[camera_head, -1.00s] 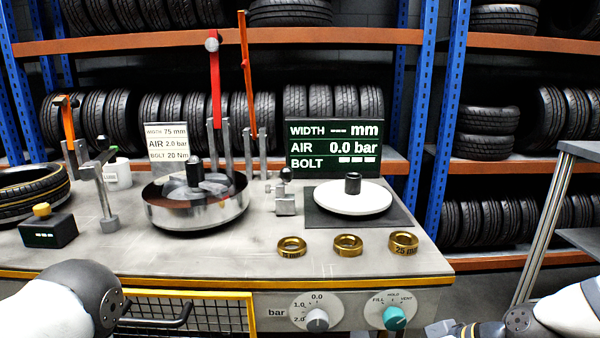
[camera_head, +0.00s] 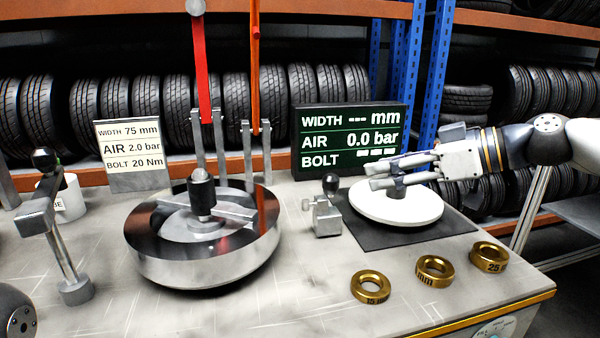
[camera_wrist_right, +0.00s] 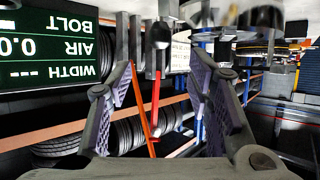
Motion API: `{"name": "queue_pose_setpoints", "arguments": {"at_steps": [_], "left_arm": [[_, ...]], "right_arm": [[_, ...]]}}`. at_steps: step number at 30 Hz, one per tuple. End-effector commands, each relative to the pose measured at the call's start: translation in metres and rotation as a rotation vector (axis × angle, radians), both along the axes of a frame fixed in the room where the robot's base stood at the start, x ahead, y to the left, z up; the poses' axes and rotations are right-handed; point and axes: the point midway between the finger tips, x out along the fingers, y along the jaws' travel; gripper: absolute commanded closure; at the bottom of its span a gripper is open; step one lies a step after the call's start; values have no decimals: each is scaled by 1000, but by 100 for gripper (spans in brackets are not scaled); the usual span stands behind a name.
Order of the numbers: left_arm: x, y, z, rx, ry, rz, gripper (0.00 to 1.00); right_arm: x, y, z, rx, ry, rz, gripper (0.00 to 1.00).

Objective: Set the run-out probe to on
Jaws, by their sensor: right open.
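A small grey block with a black ball-topped lever (camera_head: 325,213), which seems to be the run-out probe, stands on the bench between the round metal pan and the white disc. No label shows on it. Its black knob (camera_head: 330,183) is upright. My right gripper (camera_head: 370,175) is open, its fingers pointing left above the white disc (camera_head: 375,208), to the right of the knob and apart from it. My left gripper is not in view.
A metal pan (camera_head: 200,265) with a black-topped hub stands left of the block. Three brass rings (camera_head: 370,287) lie in front. A display (camera_head: 350,140) stands behind, close to my right gripper. A metal stand with an arm (camera_head: 75,290) is at the left.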

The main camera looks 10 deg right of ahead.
Motion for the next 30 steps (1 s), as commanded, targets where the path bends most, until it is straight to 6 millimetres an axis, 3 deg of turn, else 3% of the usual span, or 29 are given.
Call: {"name": "queue_pose_setpoints", "arguments": {"at_steps": [5,9,16,28,30], "left_arm": [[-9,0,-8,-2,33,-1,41],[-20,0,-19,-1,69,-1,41],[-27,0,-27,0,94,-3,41],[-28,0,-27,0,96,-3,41],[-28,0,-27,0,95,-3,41]], "right_arm": [[14,15,-16,-1,12,2,54],[38,40,-33,-2,15,2,54],[68,73,-46,-1,8,1,54],[76,82,-47,1,1,0,54],[76,82,-47,1,1,0,70]]}}
